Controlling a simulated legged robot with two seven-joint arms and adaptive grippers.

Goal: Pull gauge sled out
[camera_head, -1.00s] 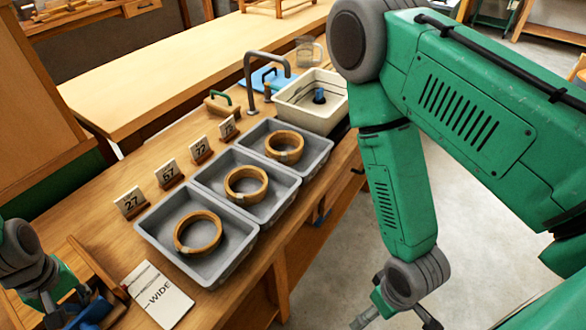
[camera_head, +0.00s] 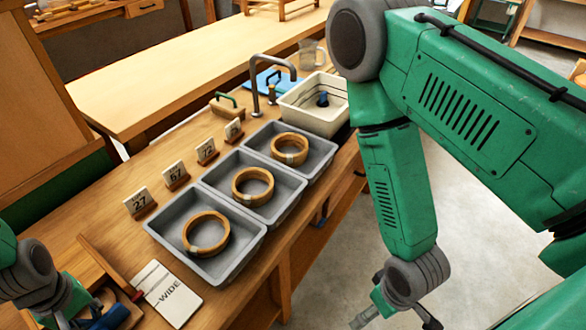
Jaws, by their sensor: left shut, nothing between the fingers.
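My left gripper (camera_head: 75,318) is low at the left edge, beside a wooden fixture with a raised rail (camera_head: 108,262). It looks shut and empty, and its fingertips are partly cut off by the bottom of the picture. A dark blue piece (camera_head: 106,318) lies right at the fingers; I cannot tell whether they touch. No part is clearly recognisable as the gauge sled, and the fixture's lower part is cropped. A card marked WIDE (camera_head: 167,293) lies just right of the fixture. My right gripper (camera_head: 397,316) hangs over the floor, its fingers spread and empty.
Three grey trays (camera_head: 158,238) each hold a bark ring (camera_head: 206,233). Several number cards (camera_head: 139,203) stand behind them. A tap (camera_head: 254,88) and a cream basin (camera_head: 341,118) are farther back. Concrete floor is clear right of the bench.

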